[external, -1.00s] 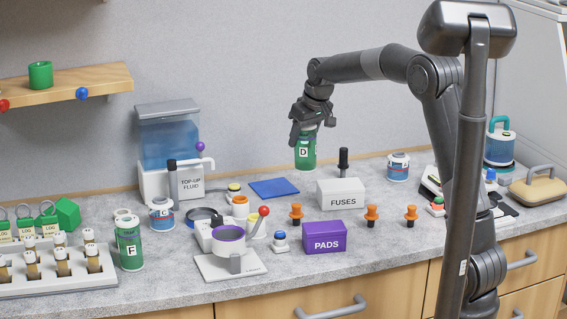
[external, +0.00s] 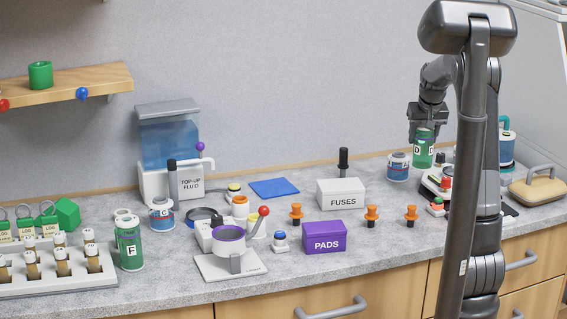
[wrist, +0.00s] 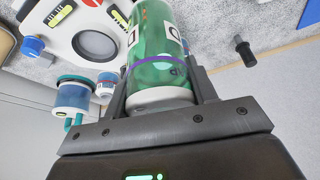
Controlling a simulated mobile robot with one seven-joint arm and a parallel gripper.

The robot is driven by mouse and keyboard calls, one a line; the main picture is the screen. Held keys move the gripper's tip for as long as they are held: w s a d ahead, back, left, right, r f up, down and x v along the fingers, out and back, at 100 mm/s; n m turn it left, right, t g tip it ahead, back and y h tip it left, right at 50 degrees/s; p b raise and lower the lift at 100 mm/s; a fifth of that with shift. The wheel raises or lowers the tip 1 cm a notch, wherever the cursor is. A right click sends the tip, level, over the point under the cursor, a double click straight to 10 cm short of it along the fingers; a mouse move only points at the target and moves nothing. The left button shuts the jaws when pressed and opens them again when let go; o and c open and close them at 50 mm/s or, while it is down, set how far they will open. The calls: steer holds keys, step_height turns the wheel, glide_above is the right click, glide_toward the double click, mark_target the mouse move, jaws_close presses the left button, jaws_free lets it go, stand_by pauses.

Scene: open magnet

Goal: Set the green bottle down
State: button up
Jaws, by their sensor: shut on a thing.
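The green bottle marked D (external: 422,152) hangs upright from my gripper (external: 427,122), at the right of the counter. My gripper is shut on its top end. The wrist view shows the bottle (wrist: 155,50) between the fingers, with a purple line across it and a pale end near the jaws. In the external view the bottle is just right of a white and blue canister (external: 398,167). Whether its lower end touches anything cannot be told.
A white device with red and green parts (external: 436,184) stands below and right of the bottle. A black-handled peg (external: 343,160), the FUSES box (external: 341,193) and orange knobs (external: 371,215) are to the left. Another green bottle, marked F (external: 129,243), stands far left. Open counter lies around the blue mat (external: 274,188).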

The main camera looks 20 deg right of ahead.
steer(key=w+a+f, duration=0.6)
steer(key=a+f, duration=0.1)
steer(key=f, duration=0.2)
steer(key=shift+w+a+f, duration=0.15)
steer(key=shift+a+f, duration=0.2)
steer(key=shift+f, duration=0.05)
steer(key=shift+f, duration=0.15)
steer(key=o, duration=1.2)
